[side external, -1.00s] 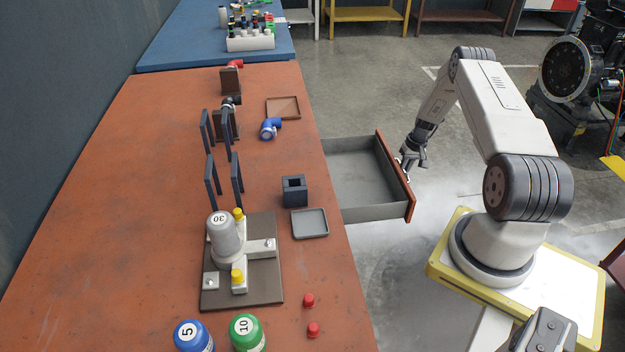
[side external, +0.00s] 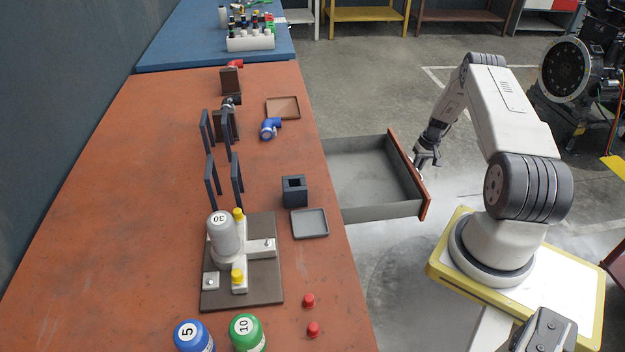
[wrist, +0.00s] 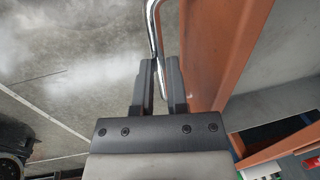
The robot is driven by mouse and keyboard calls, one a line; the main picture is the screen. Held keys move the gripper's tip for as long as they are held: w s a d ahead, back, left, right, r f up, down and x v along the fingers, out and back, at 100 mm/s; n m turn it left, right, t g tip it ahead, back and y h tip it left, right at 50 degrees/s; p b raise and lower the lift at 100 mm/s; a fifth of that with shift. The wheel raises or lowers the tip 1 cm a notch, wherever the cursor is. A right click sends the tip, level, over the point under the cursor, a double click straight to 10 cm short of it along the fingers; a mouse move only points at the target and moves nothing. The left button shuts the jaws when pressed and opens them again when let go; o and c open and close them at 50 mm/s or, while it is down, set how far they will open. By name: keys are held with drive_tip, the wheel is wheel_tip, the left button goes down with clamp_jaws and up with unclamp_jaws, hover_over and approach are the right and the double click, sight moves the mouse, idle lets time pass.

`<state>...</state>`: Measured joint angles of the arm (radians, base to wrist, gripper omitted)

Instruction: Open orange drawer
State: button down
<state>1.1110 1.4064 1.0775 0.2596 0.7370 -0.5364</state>
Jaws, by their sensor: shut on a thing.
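The orange drawer (side external: 408,172) sticks out from the right side of the orange-topped bench. It has an orange front and a grey inside that looks empty in the side view. Its orange front also shows in the wrist view (wrist: 218,45). A chrome bar handle (wrist: 152,22) runs along that front. My gripper (wrist: 161,66) is shut on the handle, with one finger on each side of the bar. In the side view my gripper (side external: 424,166) is at the outer face of the drawer front, and the handle is mostly hidden there.
The bench top (side external: 120,210) holds a brown fixture plate (side external: 268,282), a grey tray (side external: 310,223), a dark block (side external: 294,191), a blue pipe elbow (side external: 270,129) and red caps (side external: 308,300). The floor (side external: 480,130) between the drawer and my base is clear.

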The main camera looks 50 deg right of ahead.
drive_tip(key=c, duration=0.6)
unclamp_jaws()
drive_tip(key=shift+c, duration=0.2)
